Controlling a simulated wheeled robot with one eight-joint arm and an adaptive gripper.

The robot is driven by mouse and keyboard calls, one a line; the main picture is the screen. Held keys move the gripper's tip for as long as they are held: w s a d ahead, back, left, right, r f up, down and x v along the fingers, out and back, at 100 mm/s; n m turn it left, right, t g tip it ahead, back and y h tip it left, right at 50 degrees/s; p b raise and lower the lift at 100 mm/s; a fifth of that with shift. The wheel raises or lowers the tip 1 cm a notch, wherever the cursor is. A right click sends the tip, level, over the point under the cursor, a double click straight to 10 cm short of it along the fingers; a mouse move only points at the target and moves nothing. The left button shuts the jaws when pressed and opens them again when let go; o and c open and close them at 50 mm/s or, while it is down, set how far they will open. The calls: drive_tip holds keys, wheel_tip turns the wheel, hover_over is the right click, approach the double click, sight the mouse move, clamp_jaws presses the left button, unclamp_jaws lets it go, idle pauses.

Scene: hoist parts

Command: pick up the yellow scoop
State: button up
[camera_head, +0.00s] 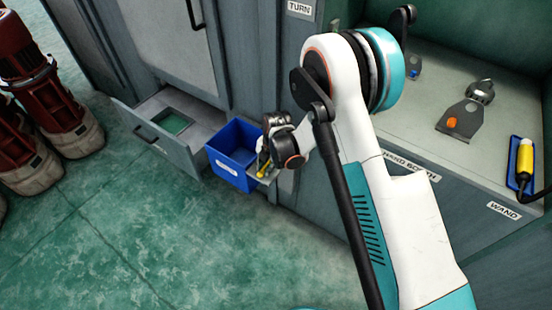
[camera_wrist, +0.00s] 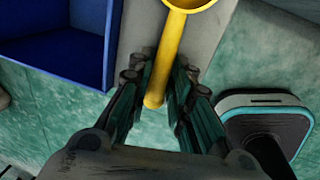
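The yellow scoop (camera_wrist: 166,58) lies on a narrow grey ledge (camera_wrist: 208,38) in the wrist view, its bowl at the top edge and its handle pointing down toward me. My gripper (camera_wrist: 162,76) is open, with one finger on each side of the handle and a small gap showing on both sides. In the head view, the scoop (camera_head: 262,174) is a small yellow bit beside the blue bin, mostly hidden by my gripper (camera_head: 266,158).
An open blue bin (camera_head: 229,136) stands just left of the ledge. Left of it, a grey drawer (camera_head: 160,142) is pulled out. A counter at right holds a grey tool (camera_head: 464,116) and a yellow wand (camera_head: 525,160). The green floor in front is clear.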

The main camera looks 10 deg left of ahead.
drive_tip(key=shift+c, duration=0.5)
clamp_jaws()
drive_tip(key=shift+r, duration=0.1)
